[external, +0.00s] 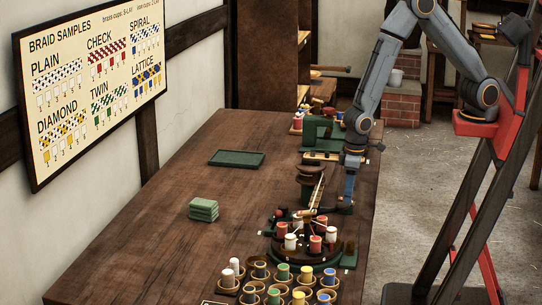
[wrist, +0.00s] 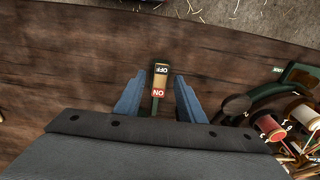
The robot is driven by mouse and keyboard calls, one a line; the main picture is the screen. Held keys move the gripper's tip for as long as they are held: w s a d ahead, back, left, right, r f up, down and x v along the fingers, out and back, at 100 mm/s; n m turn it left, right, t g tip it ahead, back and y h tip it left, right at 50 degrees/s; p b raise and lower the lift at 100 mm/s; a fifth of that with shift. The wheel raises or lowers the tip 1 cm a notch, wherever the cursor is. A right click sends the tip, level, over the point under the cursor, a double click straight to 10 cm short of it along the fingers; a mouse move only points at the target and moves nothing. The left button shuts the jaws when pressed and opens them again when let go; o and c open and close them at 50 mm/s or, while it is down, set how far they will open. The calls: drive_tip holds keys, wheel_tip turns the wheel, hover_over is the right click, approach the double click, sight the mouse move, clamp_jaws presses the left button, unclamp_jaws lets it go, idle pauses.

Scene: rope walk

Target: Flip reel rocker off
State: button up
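The reel rocker (wrist: 159,82) is a narrow dark green switch box on the wooden table, seen in the wrist view. Its far end is labelled OFF and its near end is red and labelled ON. I cannot tell which end is pressed down. My gripper (wrist: 159,88) has its two blue fingers apart, one on each side of the rocker, with gaps between them and it. In the external view my gripper (external: 348,194) points down at the table's right side, beside the braiding machine. The rocker is not clearly visible there.
A round braiding machine (external: 283,254) with red and white bobbins stands close by; a red bobbin (wrist: 267,124) shows in the wrist view. Several cups of coloured spools (external: 283,272) stand in front. A green tray (external: 237,159) and green stack (external: 203,210) lie left, with clear table around them.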

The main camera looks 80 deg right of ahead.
drive_tip(key=shift+r, duration=0.15)
wheel_tip(320, 180, up, 8)
drive_tip(key=b, duration=0.1)
drive_tip(key=shift+s+f+b, duration=0.25)
drive_tip(key=shift+s+b, duration=0.05)
drive_tip(key=shift+b, duration=0.1)
idle(0.5)
drive_tip(key=s+d+r, duration=0.2)
drive_tip(key=s+d, duration=0.2)
drive_tip(key=d, duration=0.8)
drive_tip(key=s+d+r, duration=0.2)
drive_tip(key=s+d, duration=0.2)
drive_tip(key=d, duration=0.9)
drive_tip(key=shift+s+r+t+b, duration=0.15)
drive_tip(key=shift+r+t+b, duration=0.15)
drive_tip(key=shift+r+b, duration=0.1)
